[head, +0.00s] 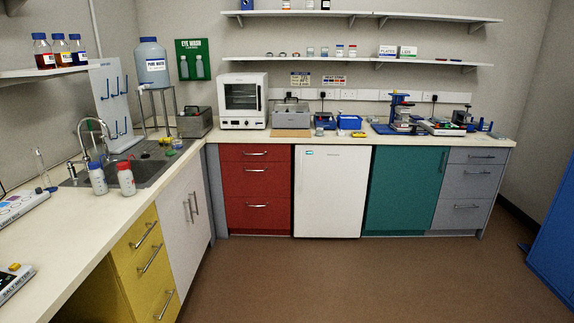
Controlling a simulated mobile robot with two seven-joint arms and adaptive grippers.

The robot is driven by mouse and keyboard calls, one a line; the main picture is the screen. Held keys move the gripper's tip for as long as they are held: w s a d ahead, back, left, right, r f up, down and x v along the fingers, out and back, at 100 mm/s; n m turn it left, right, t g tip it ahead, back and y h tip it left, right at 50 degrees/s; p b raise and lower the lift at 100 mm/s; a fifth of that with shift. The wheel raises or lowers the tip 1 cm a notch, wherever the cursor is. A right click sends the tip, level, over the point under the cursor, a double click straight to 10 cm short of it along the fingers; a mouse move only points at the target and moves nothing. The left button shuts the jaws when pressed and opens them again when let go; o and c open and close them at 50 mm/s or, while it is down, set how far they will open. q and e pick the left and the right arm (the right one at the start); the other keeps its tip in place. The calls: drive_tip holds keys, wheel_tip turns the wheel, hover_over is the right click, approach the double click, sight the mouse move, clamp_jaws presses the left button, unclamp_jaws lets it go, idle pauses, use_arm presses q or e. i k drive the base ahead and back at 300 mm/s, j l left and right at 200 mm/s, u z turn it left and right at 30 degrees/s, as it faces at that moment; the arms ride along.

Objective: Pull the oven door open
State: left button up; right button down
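A small white oven (242,101) stands on the back counter, left of the middle. Its door (241,96) has a dark window with rack lines behind it, and the door looks shut. A narrow strip runs down the oven's right side, too small to read. Neither of my grippers shows in the head view.
A white under-counter appliance (328,192) stands between red drawers (255,190) and a teal cupboard (401,190). A grey metal box (194,122) sits left of the oven, and a steel bath (291,115) sits right of it. The brown floor (370,280) in front is clear.

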sight(258, 80)
drive_tip(key=i, duration=2.95)
